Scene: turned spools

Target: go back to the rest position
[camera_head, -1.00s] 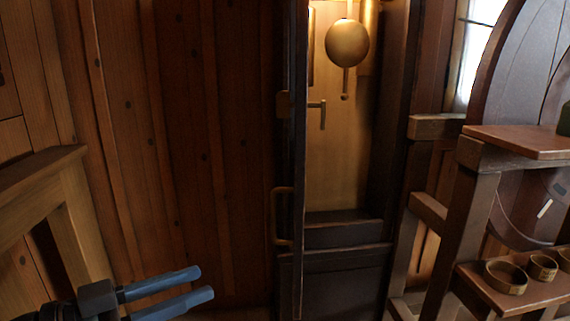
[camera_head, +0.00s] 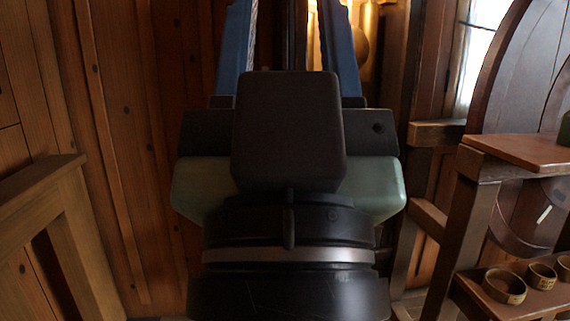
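My gripper (camera_head: 288,12) fills the middle of the picture, seen from behind and pointing up and away. Its two blue fingers stand wide apart, so it is open. Nothing shows held between the fingers, though their tips are cut off by the top edge. The tall clock case is mostly hidden behind my gripper. A sliver of its brass pendulum bob (camera_head: 361,48) shows to the right of the right finger. The dark edge of the case's open door shows between the fingers; its handle is hidden.
A wooden stand (camera_head: 72,225) is at the lower left against the plank wall (camera_head: 140,130). On the right is a shelf unit (camera_head: 470,200) with several small round bowls (camera_head: 505,286) on its lower board. A window (camera_head: 475,50) is behind it.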

